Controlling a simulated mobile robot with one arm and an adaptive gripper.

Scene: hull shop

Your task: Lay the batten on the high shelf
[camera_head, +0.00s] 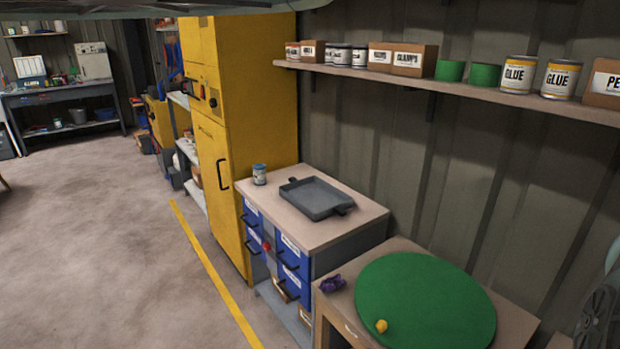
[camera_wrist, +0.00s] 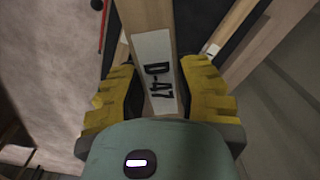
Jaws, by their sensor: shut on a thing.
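In the wrist view my gripper (camera_wrist: 160,108) has its yellow-padded fingers shut on a pale wooden batten (camera_wrist: 147,20). The batten carries a white label reading "D-47" and runs up out of the top of the picture. The high shelf (camera_head: 510,97) runs along the corrugated wall at the upper right of the head view. It bears several cans and boxes along its length, with small gaps between them. My gripper and the batten do not show in the head view.
A workbench with blue drawers holds a grey tray (camera_head: 318,197) and a small can (camera_head: 259,174). A green round board (camera_head: 425,300) lies on a lower table. A tall yellow cabinet (camera_head: 255,90) stands at the shelf's left end. More wooden pieces (camera_wrist: 240,45) lie beside the batten.

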